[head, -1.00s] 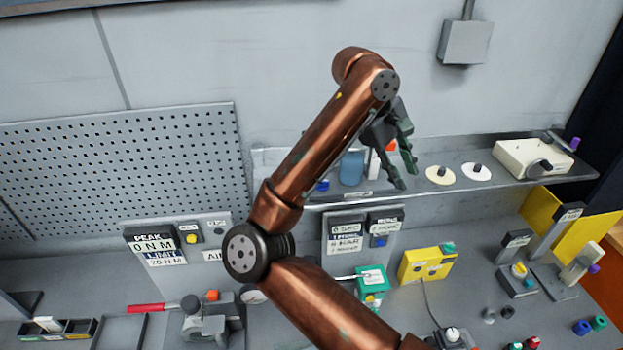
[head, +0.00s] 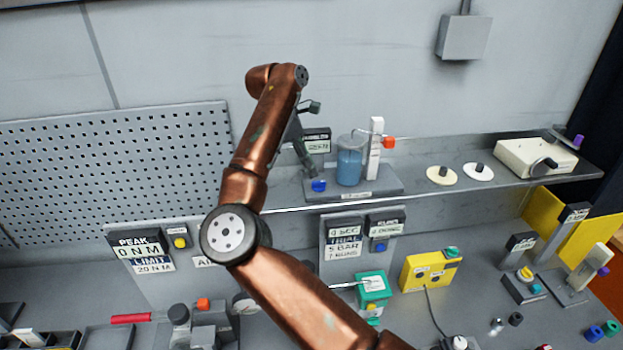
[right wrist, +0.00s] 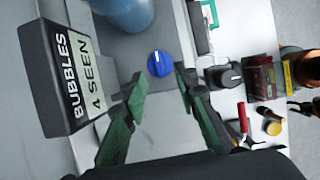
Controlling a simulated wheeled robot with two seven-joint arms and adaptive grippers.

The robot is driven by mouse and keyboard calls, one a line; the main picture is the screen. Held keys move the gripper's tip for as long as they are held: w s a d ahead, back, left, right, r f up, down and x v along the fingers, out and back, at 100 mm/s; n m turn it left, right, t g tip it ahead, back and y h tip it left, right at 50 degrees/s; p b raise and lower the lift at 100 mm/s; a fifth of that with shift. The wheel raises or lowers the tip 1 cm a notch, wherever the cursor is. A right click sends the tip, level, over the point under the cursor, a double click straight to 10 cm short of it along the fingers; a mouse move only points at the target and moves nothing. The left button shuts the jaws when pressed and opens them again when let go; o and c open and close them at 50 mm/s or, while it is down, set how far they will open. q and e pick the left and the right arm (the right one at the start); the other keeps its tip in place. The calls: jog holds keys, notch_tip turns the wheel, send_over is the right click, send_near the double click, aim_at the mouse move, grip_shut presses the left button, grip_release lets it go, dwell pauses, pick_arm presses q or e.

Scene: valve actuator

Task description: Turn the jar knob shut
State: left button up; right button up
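The jar knob (head: 318,186) is a small blue knob at the left front of a grey base on the shelf. The jar (head: 350,160), filled with blue liquid, stands on that base just right of it. In the right wrist view the blue knob (right wrist: 160,63) shows a white pointer mark and lies just beyond and between the fingertips. My right gripper (right wrist: 159,77) is open and apart from the knob. In the head view the gripper (head: 309,168) is partly hidden behind my arm. My left gripper is not in view.
A display (right wrist: 68,75) reading "BUBBLES 4 SEEN" stands close beside the gripper. A white post (head: 375,148) with an orange part (head: 389,143) stands right of the jar. Cream discs (head: 441,176) and a cream box (head: 535,159) lie further right on the shelf.

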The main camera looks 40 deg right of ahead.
aim_at(318, 182)
jog(key=shift+x, duration=2.55)
jog(key=shift+w, duration=0.1)
jog(key=shift+c, duration=0.7)
grip_shut()
